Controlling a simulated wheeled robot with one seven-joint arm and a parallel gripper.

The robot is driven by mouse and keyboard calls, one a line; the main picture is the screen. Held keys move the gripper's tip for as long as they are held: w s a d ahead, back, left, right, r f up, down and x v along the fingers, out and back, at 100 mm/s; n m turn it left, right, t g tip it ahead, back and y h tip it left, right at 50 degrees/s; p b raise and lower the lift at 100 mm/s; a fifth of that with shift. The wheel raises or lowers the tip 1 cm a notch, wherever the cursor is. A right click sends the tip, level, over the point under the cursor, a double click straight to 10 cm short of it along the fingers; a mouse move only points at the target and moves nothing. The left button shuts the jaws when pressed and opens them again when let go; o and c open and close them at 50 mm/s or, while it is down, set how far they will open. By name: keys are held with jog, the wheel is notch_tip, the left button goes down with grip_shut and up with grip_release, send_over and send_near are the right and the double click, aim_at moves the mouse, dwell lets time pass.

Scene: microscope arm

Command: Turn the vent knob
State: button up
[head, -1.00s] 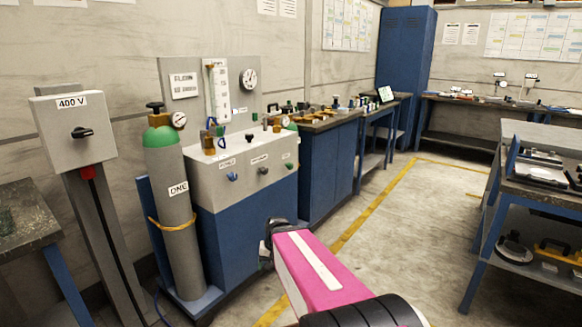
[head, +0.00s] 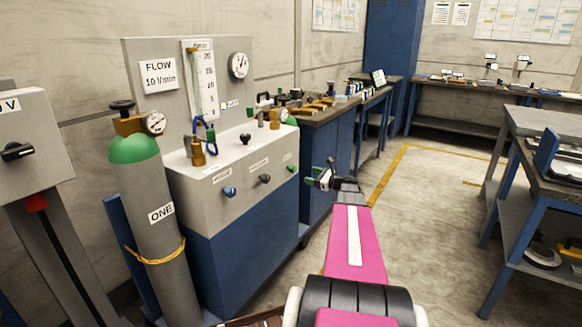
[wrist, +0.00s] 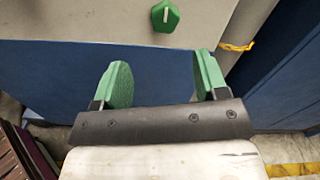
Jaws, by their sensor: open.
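A grey and blue console (head: 245,250) carries three knobs on its front: a blue one (head: 229,191), a dark one (head: 265,179) and a small green one (head: 292,168) at the right end. Their labels are too small to read surely, so I cannot tell which is marked vent. In the wrist view a green knob (wrist: 166,16) with a white line stands on the grey panel, ahead of my gripper (wrist: 163,75). My gripper is open and empty, its green fingers apart from the knob. In the head view my gripper (head: 318,176) is right of the console front.
A grey cylinder with a green top (head: 135,150) and gauge stands left of the console. A flow tube (head: 200,80) and a dial (head: 239,66) are on the upright board. A side bench (head: 520,150) is at right. The floor (head: 425,210) between is clear.

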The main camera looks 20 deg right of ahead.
aim_at(295, 170)
jog(key=x, duration=1)
jog(key=shift+w+r, duration=0.25)
jog(key=shift+w, duration=0.2)
jog(key=c, duration=0.9)
